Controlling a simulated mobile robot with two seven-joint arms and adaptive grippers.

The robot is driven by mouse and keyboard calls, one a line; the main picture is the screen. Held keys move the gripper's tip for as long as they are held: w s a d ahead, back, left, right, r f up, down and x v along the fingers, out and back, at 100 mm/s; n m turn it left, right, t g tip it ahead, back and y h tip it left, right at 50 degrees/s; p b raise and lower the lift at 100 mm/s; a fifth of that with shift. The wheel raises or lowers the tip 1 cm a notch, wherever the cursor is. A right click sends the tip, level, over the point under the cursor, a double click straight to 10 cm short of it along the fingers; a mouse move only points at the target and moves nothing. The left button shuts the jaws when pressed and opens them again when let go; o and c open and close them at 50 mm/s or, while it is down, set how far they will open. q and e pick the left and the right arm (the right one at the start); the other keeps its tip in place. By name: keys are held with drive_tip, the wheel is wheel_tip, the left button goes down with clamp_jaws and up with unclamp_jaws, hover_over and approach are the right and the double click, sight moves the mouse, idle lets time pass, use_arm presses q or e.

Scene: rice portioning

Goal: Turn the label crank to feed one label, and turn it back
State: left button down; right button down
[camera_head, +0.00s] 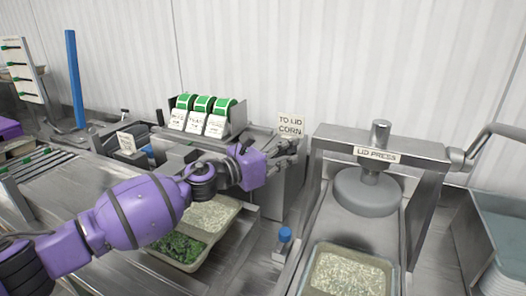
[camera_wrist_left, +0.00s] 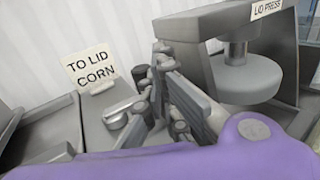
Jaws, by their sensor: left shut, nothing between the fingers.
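My left gripper (camera_head: 288,154) reaches across from the left and is shut and empty, beside the "TO LID CORN" card (camera_head: 290,124). In the left wrist view the gripper fingers (camera_wrist_left: 163,62) are close together, just right of that card (camera_wrist_left: 92,70). A small grey rounded metal part (camera_wrist_left: 124,108) lies on the box top beside the fingers; I cannot tell whether it is the label crank or whether the fingers touch it. The label dispenser (camera_head: 239,113) holds green label rolls (camera_head: 203,103) with white labels hanging at the front. My right gripper is out of view.
The lid press (camera_head: 375,155) stands to the right, with a rice-filled tray (camera_head: 311,286) in front of it. A tray of greens and rice (camera_head: 239,203) sits under my left arm. A small blue-capped item (camera_head: 285,235) stands between them.

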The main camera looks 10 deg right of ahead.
use_arm(q)
drive_tip(key=shift+x, duration=1.25)
drive_tip(key=shift+w, duration=0.2)
idle(0.8)
